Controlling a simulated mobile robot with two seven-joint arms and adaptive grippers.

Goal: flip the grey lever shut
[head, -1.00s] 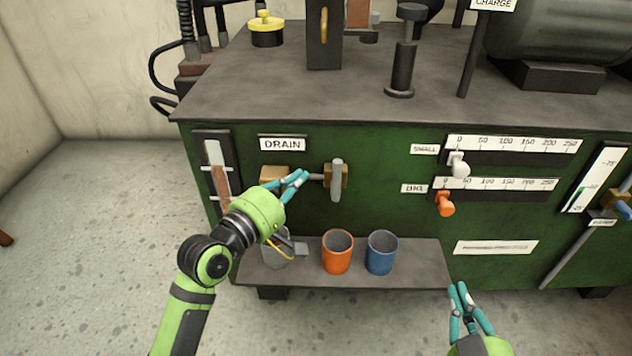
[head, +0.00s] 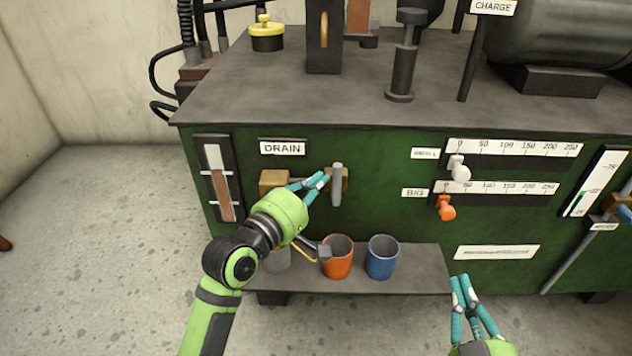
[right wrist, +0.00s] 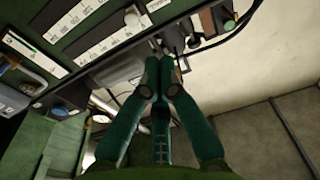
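The grey lever (head: 337,186) stands upright in front of a brass valve body (head: 345,173), below and right of the DRAIN sign (head: 282,148) on the green cabinet front. My left gripper (head: 325,177) is just left of the lever, its fingertips close together and nothing seen between them. Whether the tips touch the lever I cannot tell. The fingers partly cover the short pipe left of the valve.
A shelf (head: 420,280) below the valve holds an orange cup (head: 338,264), a blue cup (head: 382,258) and a grey cup (head: 277,262) partly hidden by my left arm. An orange knob (head: 446,208) and a white knob (head: 460,172) stick out at the right.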

